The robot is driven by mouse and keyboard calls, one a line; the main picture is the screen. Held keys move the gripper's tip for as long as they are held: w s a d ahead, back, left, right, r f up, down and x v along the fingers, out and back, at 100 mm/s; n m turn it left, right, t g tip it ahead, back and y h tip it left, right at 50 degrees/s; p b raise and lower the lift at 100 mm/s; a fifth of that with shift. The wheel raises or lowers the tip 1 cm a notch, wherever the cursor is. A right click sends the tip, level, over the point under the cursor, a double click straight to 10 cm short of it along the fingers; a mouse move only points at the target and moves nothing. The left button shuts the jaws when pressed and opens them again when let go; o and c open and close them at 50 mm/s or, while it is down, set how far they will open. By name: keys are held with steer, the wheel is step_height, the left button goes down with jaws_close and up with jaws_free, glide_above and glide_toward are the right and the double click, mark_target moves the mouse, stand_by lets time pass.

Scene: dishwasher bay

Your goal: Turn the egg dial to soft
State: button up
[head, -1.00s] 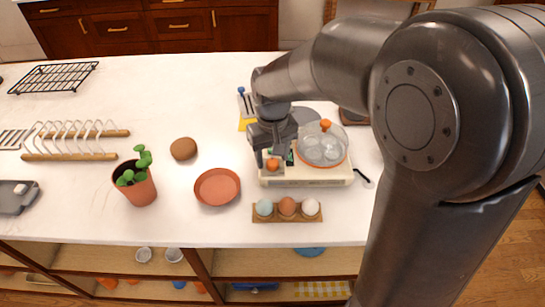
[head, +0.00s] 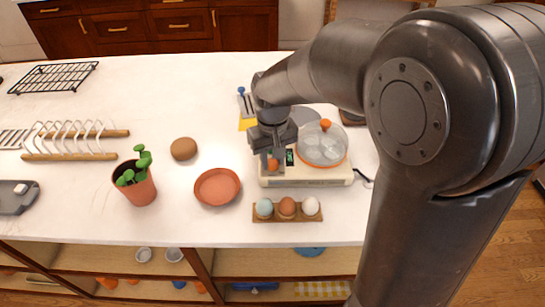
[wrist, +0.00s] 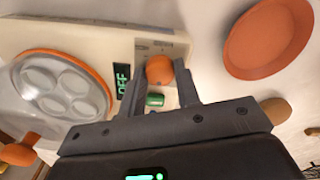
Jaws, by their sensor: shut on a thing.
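The egg cooker (head: 325,176) is a cream box with an orange-rimmed clear lid (head: 323,145) on the counter. Its orange egg dial (wrist: 159,69) is on the control panel, beside a dark display (wrist: 122,82) with green letters that seem to read OFF. A green button (wrist: 155,100) sits close to the dial. My gripper (head: 272,168) points down over the panel, its two fingers on either side of the dial, shut on it. The fingers partly cover the panel markings, which are too small to read.
A wooden holder (head: 287,217) with three eggs stands in front of the cooker. A terracotta saucer (head: 217,187), a brown round object (head: 184,149) and a potted plant (head: 138,186) are to the left. A cable (head: 363,178) lies right of the cooker.

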mark_target(273, 161)
steer(key=shift+m, duration=0.4)
steer(key=m, duration=0.5)
steer(key=shift+m, duration=0.3)
steer(key=m, duration=0.5)
steer(key=shift+m, duration=0.4)
steer(key=o, duration=1)
steer(key=shift+c, duration=0.2)
step_height(273, 161, up, 11)
